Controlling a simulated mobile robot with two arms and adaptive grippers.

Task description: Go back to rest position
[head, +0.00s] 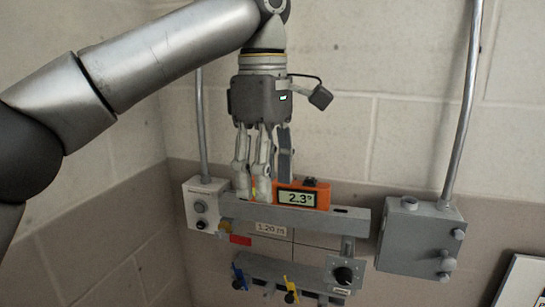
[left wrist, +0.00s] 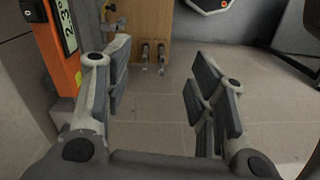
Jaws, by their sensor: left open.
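An orange level with a display reading 2.3° (head: 303,196) sits on the bar beside the fingers. It also shows at the left edge of the left wrist view (left wrist: 60,45), next to the left finger. I cannot tell whether the finger touches it. My right gripper is not in view.
A grey box with a conduit (head: 410,235) is on the wall to the right. A smaller white box (head: 203,205) is to the left. Yellow and blue valve handles (head: 290,284) and a black knob (head: 343,275) sit below the bar.

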